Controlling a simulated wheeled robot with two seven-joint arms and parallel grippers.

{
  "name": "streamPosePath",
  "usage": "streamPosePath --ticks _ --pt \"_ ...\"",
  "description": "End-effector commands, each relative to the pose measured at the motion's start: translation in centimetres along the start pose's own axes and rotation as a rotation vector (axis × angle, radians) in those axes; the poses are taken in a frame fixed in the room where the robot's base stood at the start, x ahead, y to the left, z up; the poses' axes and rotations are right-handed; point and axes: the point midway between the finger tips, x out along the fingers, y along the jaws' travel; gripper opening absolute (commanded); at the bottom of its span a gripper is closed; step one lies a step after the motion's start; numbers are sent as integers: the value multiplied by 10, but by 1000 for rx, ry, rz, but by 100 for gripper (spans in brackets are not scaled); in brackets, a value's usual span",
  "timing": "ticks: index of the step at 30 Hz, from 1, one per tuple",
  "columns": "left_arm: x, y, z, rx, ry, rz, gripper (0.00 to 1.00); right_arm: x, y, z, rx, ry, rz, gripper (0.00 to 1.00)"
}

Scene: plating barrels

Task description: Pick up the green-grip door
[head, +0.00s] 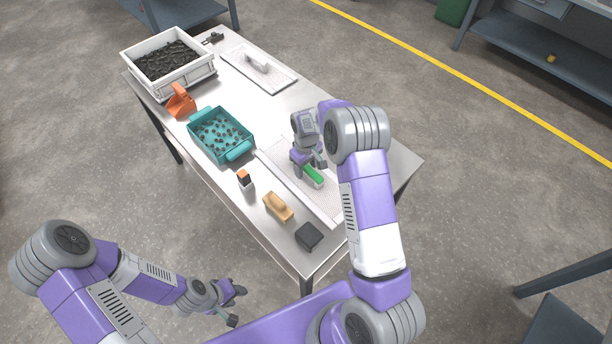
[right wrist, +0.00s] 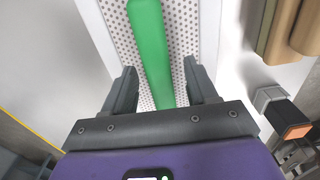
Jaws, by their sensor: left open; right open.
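The green-grip door is a pale perforated panel (head: 325,203) lying flat on the table, with a raised green grip (head: 312,174) along its middle. In the right wrist view the green grip (right wrist: 150,50) runs away from me over the perforated panel (right wrist: 113,20). My right gripper (head: 316,164) is above the door at the grip. In the right wrist view its open fingers (right wrist: 161,82) stand to either side of the grip, and no contact shows. My left gripper (head: 236,304) is open and empty, away from the table at the lower left.
Beside the door lie a wooden block with a handle (head: 278,206), a black block (head: 309,236) and a small orange-topped item (head: 245,180). A teal basket (head: 240,152) of dark parts, an orange scoop (head: 180,101), a white crate (head: 178,91) and another door (head: 280,82) are farther back.

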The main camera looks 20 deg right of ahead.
Motion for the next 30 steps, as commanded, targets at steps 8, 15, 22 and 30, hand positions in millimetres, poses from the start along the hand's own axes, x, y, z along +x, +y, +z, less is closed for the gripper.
streamPosePath --ticks 8,15,22,30 --pt "0 0 0 0 0 0 43 0 0 0 1 2 1 47" --pt "0 0 0 0 0 0 43 0 0 0 1 2 1 10" --pt "0 0 0 0 0 0 43 -1 0 -1 1 4 1 0" --pt "-1 0 0 0 0 0 43 -5 0 -1 1 5 1 0"
